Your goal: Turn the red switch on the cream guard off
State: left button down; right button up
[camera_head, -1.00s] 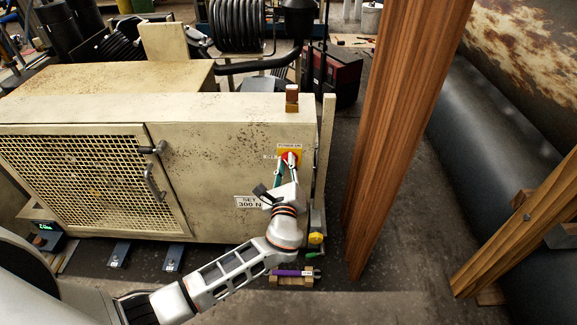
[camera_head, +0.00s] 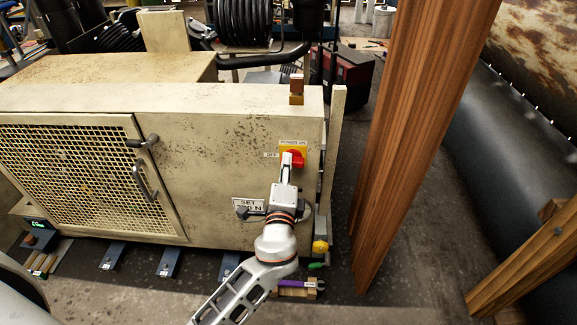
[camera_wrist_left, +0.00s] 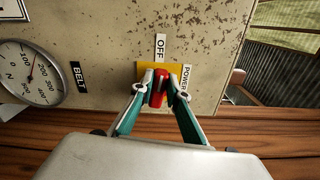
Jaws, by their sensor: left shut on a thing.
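The red switch (camera_head: 298,160) sits on a yellow plate (camera_head: 301,150) on the front of the cream guard (camera_head: 220,140), near its right end. A "POWER ON" label (camera_head: 293,142) is above it and an "OFF" label (camera_head: 271,155) is to its left. My left gripper (camera_head: 288,162) reaches it from below and partly hides it. In the left wrist view, the fingertips (camera_wrist_left: 160,88) are closed on both sides of the red switch (camera_wrist_left: 159,92). There its bar lies upright in the picture, in line with the OFF label (camera_wrist_left: 160,46). My right gripper is not in view.
A thick wooden post (camera_head: 425,130) stands right of the guard. A gauge (camera_wrist_left: 34,74) shows in the left wrist view. A purple-handled tool (camera_head: 297,284) lies on a wooden block below the guard. A wooden block (camera_head: 297,88) stands on top.

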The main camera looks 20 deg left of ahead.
pick_arm(q)
jog(key=shift+f+n+b, duration=0.15)
jog(key=shift+n+b, duration=0.35)
jog(key=shift+n, duration=0.4)
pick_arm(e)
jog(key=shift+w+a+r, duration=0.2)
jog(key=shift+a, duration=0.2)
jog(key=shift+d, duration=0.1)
pick_arm(q)
jog(key=c, duration=2)
grip_release()
jog(key=shift+o, duration=0.2)
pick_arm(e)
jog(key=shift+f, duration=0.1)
pick_arm(q)
jog(key=shift+s, duration=0.15)
jog(key=v, duration=1.1)
jog(key=shift+s, duration=0.35)
